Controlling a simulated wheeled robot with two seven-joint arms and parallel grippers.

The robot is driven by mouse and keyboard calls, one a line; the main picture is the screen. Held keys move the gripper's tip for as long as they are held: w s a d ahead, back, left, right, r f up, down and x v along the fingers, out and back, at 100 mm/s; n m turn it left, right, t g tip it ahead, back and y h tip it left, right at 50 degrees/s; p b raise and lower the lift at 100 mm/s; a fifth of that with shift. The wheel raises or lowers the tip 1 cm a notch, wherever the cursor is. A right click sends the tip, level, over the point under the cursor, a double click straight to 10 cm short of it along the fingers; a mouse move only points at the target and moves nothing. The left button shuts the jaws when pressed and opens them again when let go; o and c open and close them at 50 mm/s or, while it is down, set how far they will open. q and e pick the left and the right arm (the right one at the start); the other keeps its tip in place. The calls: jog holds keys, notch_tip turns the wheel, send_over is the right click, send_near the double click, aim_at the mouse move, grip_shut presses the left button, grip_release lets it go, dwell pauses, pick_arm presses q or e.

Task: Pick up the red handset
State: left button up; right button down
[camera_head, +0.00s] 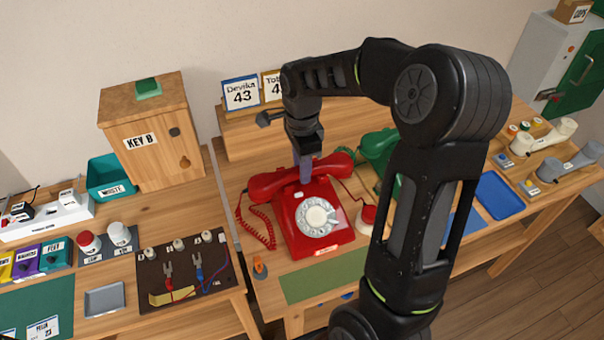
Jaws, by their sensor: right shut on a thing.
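The red handset (268,187) lies across the top of the red dial phone (303,235) on the wooden table. Its coiled cord hangs down at the left side of the phone. My right gripper (304,172) points down from above and is shut on the middle of the handset. The handset seems to be at or very near its cradle; I cannot tell whether it is clear of it. My left gripper is not in view.
A green phone (380,147) stands just right of the red one, partly behind my right arm. A green mat (315,278) lies in front. Name cards (240,93) stand on a shelf behind. A wooden box marked KEY B (150,140) stands at left.

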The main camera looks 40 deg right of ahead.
jog(key=shift+r, duration=0.15)
dwell(0.4)
pick_arm(q)
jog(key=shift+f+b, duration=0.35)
jog(key=shift+b, duration=0.05)
pick_arm(e)
notch_tip(320, 180, up, 10)
jog(key=shift+f, duration=0.25)
dwell(0.3)
